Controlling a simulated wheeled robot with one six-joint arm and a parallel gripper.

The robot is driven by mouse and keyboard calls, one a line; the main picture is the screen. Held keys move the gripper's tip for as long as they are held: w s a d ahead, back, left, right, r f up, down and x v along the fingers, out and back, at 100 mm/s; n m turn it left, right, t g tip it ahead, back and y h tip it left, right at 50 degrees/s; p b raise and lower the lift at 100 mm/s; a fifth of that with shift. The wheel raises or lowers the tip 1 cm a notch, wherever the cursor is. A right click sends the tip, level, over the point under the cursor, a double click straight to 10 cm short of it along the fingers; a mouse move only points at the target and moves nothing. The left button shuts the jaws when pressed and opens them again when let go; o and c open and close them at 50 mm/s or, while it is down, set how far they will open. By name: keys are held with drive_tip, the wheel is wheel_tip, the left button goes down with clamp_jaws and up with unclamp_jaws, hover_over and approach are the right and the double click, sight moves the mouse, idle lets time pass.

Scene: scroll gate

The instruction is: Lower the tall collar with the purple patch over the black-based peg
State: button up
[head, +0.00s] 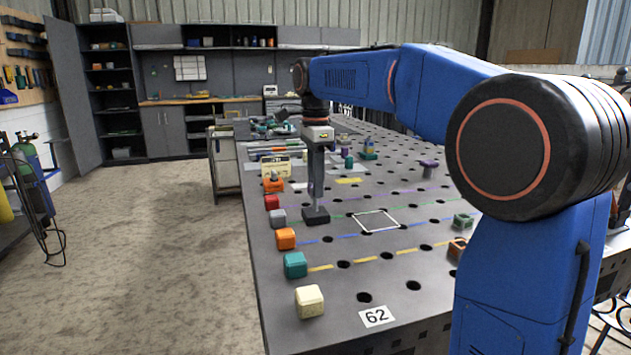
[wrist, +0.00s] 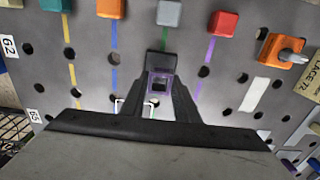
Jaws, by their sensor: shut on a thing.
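My gripper (head: 316,150) points straight down over the table and is shut on the tall collar. In the wrist view the collar (wrist: 159,74) lies between my gripper's fingers (wrist: 158,95), with purple showing around a dark square opening. The black base (wrist: 154,63) of the peg shows just beyond the collar, on the green line. In the head view this black base (head: 316,215) stands on the table directly below my gripper, right of the grey block. The peg's shaft is not clearly seen, and I cannot tell how far the collar is around it.
Orange (head: 286,238), teal (head: 295,265), cream (head: 309,301), grey (head: 279,217) and red (head: 271,202) blocks line the table's left edge. A white square outline (head: 378,222) lies right of the black base. A purple piece (head: 428,166) stands farther right. Holes dot the table.

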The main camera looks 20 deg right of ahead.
drive_tip(key=shift+f, duration=0.7)
idle(0.3)
drive_tip(key=o, duration=1.3)
drive_tip(key=shift+c, duration=0.2)
